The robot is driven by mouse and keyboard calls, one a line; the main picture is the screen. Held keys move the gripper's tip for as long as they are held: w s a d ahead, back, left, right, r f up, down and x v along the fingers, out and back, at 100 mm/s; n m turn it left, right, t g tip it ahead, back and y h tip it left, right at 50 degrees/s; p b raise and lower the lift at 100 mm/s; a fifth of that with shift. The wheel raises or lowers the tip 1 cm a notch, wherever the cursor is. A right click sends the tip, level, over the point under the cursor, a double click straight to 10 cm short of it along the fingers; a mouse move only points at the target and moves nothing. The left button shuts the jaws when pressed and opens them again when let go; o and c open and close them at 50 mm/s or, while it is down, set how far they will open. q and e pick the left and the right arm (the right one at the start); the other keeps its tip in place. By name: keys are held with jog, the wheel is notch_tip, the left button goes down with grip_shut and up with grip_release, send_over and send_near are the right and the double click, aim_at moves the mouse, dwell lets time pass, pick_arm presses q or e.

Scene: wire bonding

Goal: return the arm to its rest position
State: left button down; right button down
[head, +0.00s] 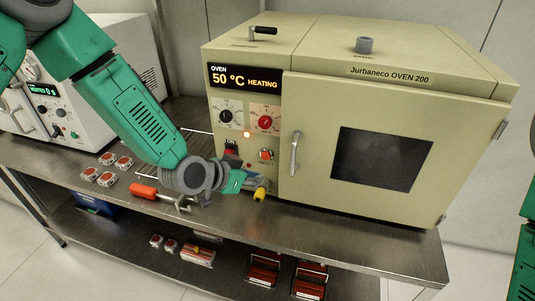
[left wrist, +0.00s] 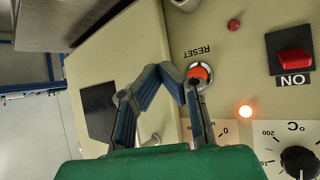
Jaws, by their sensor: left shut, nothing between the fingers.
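My left arm, green with grey joints, comes in from the upper left in the head view. My left gripper (head: 262,186) is shut and empty in front of the lower part of the oven's control panel. In the left wrist view its blue-grey fingers (left wrist: 172,72) meet at the tips, close to the orange-red RESET button (left wrist: 199,73). I cannot tell whether they touch it. The beige oven (head: 395,85) has its door closed; its display (head: 244,78) reads 50 °C HEATING. Only part of my right arm shows at the right edge, without its gripper.
The steel table (head: 330,222) carries the oven and a white machine (head: 120,50) at the left. An orange-handled tool (head: 145,191) and several small red-and-white parts (head: 107,158) lie near my forearm. A lower shelf holds red-and-white items (head: 197,256).

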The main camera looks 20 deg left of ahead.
pick_arm(q)
jog(key=s+a+f+n+g+y+b, duration=0.1)
jog(key=s+a+f+n+g+b, duration=0.15)
jog(key=s+f, duration=0.6)
jog(key=s+a+f+n+g+y+b, duration=0.1)
jog(key=s+f+g+y+b, duration=0.15)
jog(key=s+f, duration=0.65)
jog(key=s+a+f+n+g+y+b, duration=0.1)
jog(key=s+a+f, duration=0.3)
jog(key=s, duration=0.4)
jog(key=s+a+f+n+g+y+b, duration=0.1)
jog(key=s+a+f+b, duration=0.3)
jog(key=s, duration=0.5)
jog(key=shift+f+g, duration=0.7)
jog(key=shift+f, duration=0.1)
